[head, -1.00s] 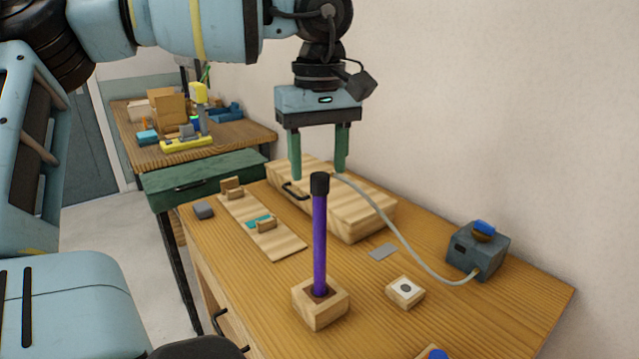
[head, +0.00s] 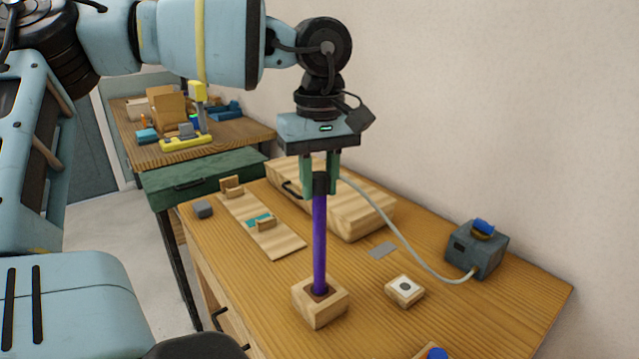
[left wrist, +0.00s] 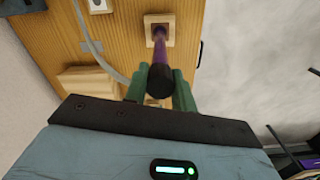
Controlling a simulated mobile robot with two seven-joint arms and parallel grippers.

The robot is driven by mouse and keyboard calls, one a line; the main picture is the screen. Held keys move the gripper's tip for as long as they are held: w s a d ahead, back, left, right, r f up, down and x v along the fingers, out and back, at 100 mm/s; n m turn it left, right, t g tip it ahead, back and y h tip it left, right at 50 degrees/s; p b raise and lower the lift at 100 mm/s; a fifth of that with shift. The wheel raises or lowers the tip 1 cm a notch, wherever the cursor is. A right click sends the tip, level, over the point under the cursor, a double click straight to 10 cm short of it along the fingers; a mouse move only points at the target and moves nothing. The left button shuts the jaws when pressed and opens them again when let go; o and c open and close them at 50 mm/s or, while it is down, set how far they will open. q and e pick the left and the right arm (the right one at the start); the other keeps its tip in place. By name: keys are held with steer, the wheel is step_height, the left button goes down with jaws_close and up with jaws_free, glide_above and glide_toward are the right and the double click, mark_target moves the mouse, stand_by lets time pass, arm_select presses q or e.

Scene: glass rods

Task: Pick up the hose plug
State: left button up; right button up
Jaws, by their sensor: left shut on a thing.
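A purple rod (head: 319,245) stands upright in a square wooden block (head: 320,307) on the table. A black cap (head: 320,183) tops the rod. My left gripper (head: 320,188) points down from above, its green fingers shut on the black cap. In the left wrist view the cap (left wrist: 160,78) sits between the fingers, and the rod runs down to the block. A pale hose (head: 388,218) runs from a grey box (head: 477,252) to behind the gripper; its far end is hidden, and I cannot tell whether it joins the cap. My right gripper is not in view.
A wooden case (head: 365,214) lies behind the rod against the wall side. A wooden strip with small holders (head: 280,243) lies to the left. A second table (head: 240,142) stands behind.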

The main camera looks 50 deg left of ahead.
mark_target(320, 174)
arm_select(q)
steer(key=shift+r, duration=0.15)
steer(key=shift+r, duration=0.6)
step_height(320, 174, up, 2)
steer(key=shift+r, duration=0.15)
steer(key=s, duration=0.5)
steer(key=s+b, duration=0.1)
steer(key=s, duration=0.4)
steer(key=s+r, duration=0.1)
steer(key=s, duration=0.5)
steer(key=shift+a+r, duration=0.1)
steer(key=shift+a, duration=0.1)
stand_by(0.4)
